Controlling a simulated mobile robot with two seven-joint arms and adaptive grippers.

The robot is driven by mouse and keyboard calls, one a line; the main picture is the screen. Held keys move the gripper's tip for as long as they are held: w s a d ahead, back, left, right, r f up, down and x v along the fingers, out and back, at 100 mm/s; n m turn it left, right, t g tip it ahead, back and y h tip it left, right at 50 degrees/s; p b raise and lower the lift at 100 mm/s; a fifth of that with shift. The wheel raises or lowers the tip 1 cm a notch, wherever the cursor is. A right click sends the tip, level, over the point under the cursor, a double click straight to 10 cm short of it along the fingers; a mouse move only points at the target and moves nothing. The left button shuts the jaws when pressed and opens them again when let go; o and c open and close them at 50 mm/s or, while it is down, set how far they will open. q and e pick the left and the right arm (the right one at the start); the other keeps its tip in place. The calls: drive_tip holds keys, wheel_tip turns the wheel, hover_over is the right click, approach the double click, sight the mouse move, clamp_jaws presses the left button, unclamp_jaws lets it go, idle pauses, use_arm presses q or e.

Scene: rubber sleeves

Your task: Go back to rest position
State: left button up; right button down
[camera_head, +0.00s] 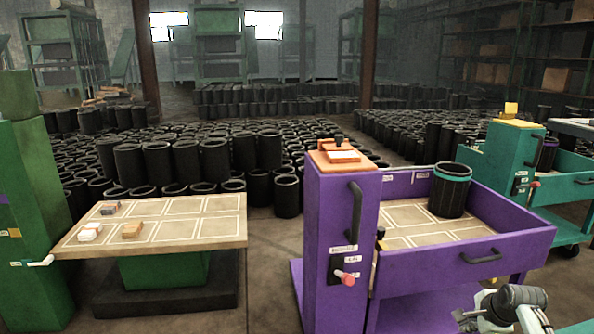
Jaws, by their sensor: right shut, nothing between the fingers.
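My right gripper (470,318) is at the bottom right corner, in front of the purple cart (455,270). It is shut and empty, and apart from the cart. Part of it is cut off by the lower edge. My left gripper is out of the picture. A black rubber sleeve (449,197) with a teal band stands upright in the purple cart's tray, towards its back.
A tan table (200,229) with marked cells and a few small boxes stands at the left, beside a green cabinet (35,220). A teal cart (500,155) stands at the right. Many black sleeves (190,160) cover the floor behind. Bare floor shows between table and purple cart.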

drive_tip(key=s+a+f+n+g, duration=0.1)
drive_tip(key=s+a+f+n, duration=0.3)
drive_tip(key=s, duration=0.5)
drive_tip(key=s+a+f+n+g, duration=0.1)
drive_tip(key=s+a+f+n, duration=0.3)
drive_tip(key=s+a+n, duration=0.5)
drive_tip(key=s+a+f+n+g, duration=0.1)
drive_tip(key=s+a+f+n, duration=0.4)
drive_tip(key=s+n, duration=0.4)
drive_tip(key=shift+s+a+n, duration=0.4)
drive_tip(key=shift+s+a, duration=0.25)
drive_tip(key=shift+a, duration=0.2)
